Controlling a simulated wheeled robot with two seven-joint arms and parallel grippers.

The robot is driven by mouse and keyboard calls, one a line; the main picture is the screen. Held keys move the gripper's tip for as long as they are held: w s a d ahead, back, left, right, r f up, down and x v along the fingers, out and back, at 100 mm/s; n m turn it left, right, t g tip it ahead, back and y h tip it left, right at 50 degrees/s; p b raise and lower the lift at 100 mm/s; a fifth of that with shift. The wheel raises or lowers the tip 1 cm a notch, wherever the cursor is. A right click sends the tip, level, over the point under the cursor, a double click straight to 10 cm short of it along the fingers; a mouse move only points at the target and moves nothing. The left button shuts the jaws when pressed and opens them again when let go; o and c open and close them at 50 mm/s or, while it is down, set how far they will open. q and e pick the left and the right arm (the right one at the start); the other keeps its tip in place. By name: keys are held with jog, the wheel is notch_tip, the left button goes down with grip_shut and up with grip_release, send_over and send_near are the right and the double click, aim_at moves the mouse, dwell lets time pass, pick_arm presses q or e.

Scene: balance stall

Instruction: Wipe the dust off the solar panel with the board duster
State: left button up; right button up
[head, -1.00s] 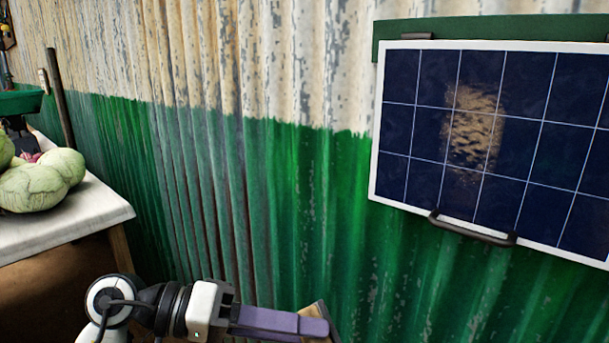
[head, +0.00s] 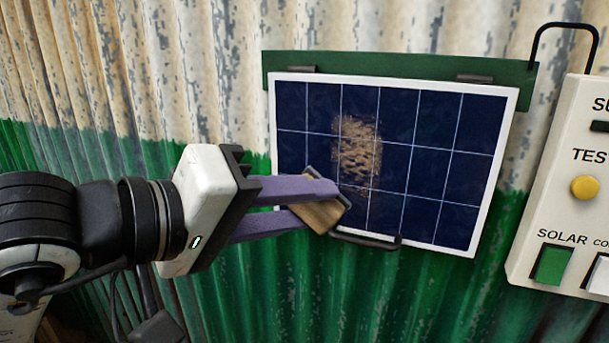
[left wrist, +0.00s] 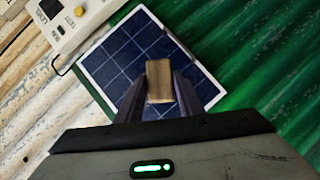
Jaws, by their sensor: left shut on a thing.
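The solar panel (head: 440,165) is dark blue with a white frame and hangs on the corrugated wall. A brown dust patch (head: 357,150) lies left of its middle. My left gripper (head: 325,200) is shut on the board duster (head: 318,214), a wooden block with a dark edge, in front of the panel's lower left corner. In the left wrist view the duster (left wrist: 159,82) sits between the purple fingers, with the panel (left wrist: 110,65) behind it. I cannot tell whether the duster touches the panel. The dust patch is not visible there. My right gripper is not in view.
A dark clip or handle (head: 367,240) is at the panel's lower edge, close to the duster. A green backing board (head: 400,68) shows above the panel. A white control box (head: 555,190) with a yellow button (head: 585,187) stands to the right.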

aim_at(323, 177)
pick_arm(q)
jog(key=shift+w+d+r, duration=0.25)
jog(key=shift+d+r, duration=0.1)
jog(key=shift+r, duration=0.25)
jog(key=shift+w+d+f+p, duration=0.1)
jog(key=shift+w+d+p, duration=0.2)
jog(key=shift+w, duration=0.55)
jog(key=shift+w+d+r+p, duration=0.1)
jog(key=shift+w+d+p, duration=0.15)
jog(key=shift+w, duration=0.65)
jog(key=shift+w+d+f+p, duration=0.1)
jog(key=shift+w+d+p, duration=0.2)
jog(key=shift+w, duration=0.55)
jog(key=shift+w+d+b, duration=0.3)
jog(key=shift+w, duration=0.65)
